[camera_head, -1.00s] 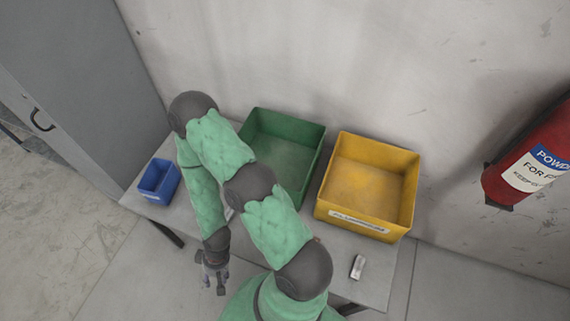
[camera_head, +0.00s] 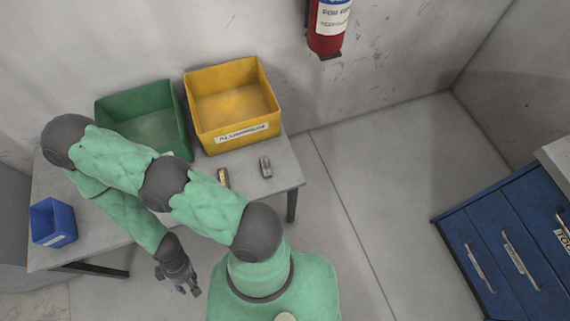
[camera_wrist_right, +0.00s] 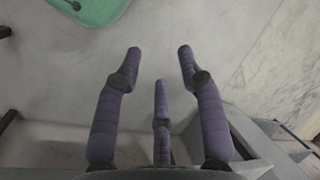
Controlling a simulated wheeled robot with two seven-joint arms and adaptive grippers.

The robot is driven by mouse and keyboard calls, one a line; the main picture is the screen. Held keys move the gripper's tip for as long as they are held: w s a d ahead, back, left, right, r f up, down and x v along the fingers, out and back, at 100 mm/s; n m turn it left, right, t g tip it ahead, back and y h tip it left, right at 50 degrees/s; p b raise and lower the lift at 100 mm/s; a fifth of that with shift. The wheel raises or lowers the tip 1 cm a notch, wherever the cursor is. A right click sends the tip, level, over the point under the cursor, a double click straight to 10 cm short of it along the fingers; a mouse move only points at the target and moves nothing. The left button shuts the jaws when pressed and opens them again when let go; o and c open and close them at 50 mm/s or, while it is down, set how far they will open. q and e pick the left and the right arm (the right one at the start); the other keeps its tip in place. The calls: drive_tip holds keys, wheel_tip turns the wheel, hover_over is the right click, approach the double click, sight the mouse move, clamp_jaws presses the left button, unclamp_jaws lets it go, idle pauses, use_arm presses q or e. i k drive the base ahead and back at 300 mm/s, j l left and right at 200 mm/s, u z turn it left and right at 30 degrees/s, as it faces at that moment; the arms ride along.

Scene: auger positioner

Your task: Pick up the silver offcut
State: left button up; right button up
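The silver offcut (camera_head: 265,167) is a small grey metal piece lying near the right end of the table, in front of the yellow bin. The offcut is not in that view.
A yellow bin (camera_head: 240,135) and a green bin (camera_head: 187,127) stand at the table's back; a blue box (camera_head: 62,238) stands at its left. A brass-coloured piece (camera_head: 223,178) lies left of the offcut. A blue drawer cabinet (camera_head: 480,230) stands at right. Floor between is clear.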

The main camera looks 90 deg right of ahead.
sight(265, 166)
drive_tip(key=z, duration=3.45)
drive_tip(key=j+z, duration=0.1)
drive_tip(key=z, duration=0.85)
drive_tip(key=j+z, duration=0.1)
drive_tip(key=z, duration=0.4)
drive_tip(key=k, duration=0.05)
